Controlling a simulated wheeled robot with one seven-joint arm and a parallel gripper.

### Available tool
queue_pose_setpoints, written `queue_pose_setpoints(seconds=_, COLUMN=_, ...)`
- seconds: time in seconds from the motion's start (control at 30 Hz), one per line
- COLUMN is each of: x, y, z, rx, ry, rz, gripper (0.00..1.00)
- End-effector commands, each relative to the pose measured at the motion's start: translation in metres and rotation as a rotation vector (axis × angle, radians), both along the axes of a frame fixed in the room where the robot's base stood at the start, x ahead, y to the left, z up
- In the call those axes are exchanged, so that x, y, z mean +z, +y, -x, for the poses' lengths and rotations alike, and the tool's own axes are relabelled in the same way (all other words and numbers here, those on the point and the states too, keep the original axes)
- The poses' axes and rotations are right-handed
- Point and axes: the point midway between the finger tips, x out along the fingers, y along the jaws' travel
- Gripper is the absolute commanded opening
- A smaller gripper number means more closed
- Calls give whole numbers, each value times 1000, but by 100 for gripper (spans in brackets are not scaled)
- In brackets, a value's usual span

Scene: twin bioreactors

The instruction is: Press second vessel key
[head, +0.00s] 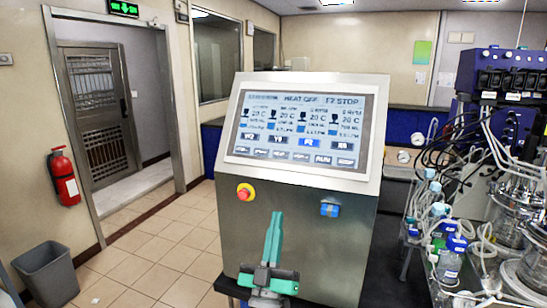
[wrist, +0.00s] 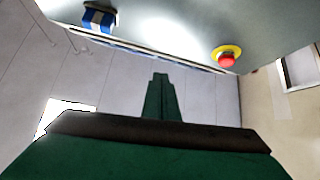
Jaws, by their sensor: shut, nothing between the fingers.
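The control cabinet's tilted touchscreen (head: 304,127) shows several vessel columns. Below them is a row of keys, the third of which (head: 309,142) is lit bright blue; the second key (head: 279,140) is dark, and its small label is hard to read. My gripper (head: 274,214) is shut and empty, its green fingers pointing up in front of the cabinet's lower front, below the screen and apart from the keys. In the wrist view the shut fingers (wrist: 160,76) point toward the cabinet face; the screen's keys cannot be made out there.
A red stop button on a yellow ring (head: 245,192) is left of my gripper, and a blue fitting (head: 330,207) is right of it. Bottles and tubing (head: 450,255) crowd the bench at right. Open floor, a grey bin (head: 46,275) and an extinguisher (head: 65,178) are at left.

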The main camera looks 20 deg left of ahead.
Motion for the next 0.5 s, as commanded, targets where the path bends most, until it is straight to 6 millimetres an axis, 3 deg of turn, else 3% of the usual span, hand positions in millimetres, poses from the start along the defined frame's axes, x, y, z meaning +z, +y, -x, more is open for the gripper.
queue_pose_setpoints(seconds=0.03, x=20, y=11, z=-3, rx=7, ry=-14, rz=-33, gripper=0)
queue_pose_setpoints(seconds=0.2, x=67, y=34, z=-12, rx=18, ry=-32, rz=-114, gripper=0)
queue_pose_setpoints(seconds=0.3, x=85, y=42, z=-15, rx=22, ry=-35, rz=-148, gripper=0)
queue_pose_setpoints(seconds=0.5, x=102, y=50, z=-17, rx=29, ry=-35, rz=-181, gripper=0)
